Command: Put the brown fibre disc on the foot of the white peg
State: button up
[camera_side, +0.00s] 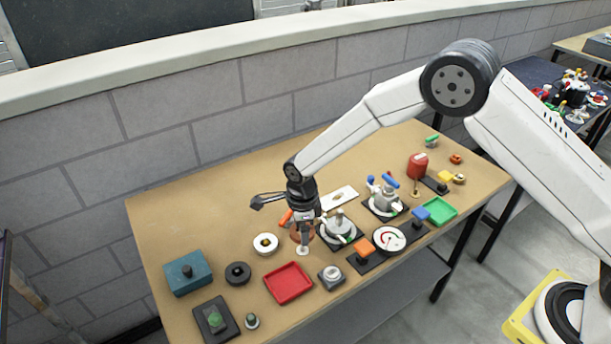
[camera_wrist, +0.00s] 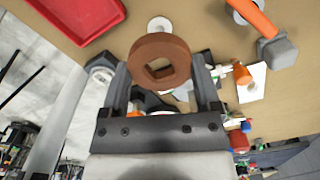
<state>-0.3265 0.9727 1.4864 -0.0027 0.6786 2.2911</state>
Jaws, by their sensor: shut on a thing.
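My gripper (camera_side: 303,234) points down over the middle of the table and is shut on the brown fibre disc (camera_side: 294,236). In the wrist view the disc (camera_wrist: 150,46) sits between the two fingers of my gripper (camera_wrist: 161,74), with a squarish hole in its middle. A white round foot (camera_side: 303,251), which looks like that of the white peg, is just below the fingers. It also shows in the wrist view (camera_wrist: 159,23), partly hidden behind the disc. The peg's shaft is not clearly visible. I cannot tell whether disc and peg touch.
A round fixture (camera_side: 340,230) stands close on the right. The table's back left is clear.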

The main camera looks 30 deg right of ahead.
jog(key=shift+f, duration=1.45)
jog(key=shift+f, duration=1.5)
dwell(2.5)
jog(key=o, duration=1)
jog(key=shift+o, duration=0.2)
jog(key=shift+r, duration=0.15)
jog(key=shift+r, duration=3.6)
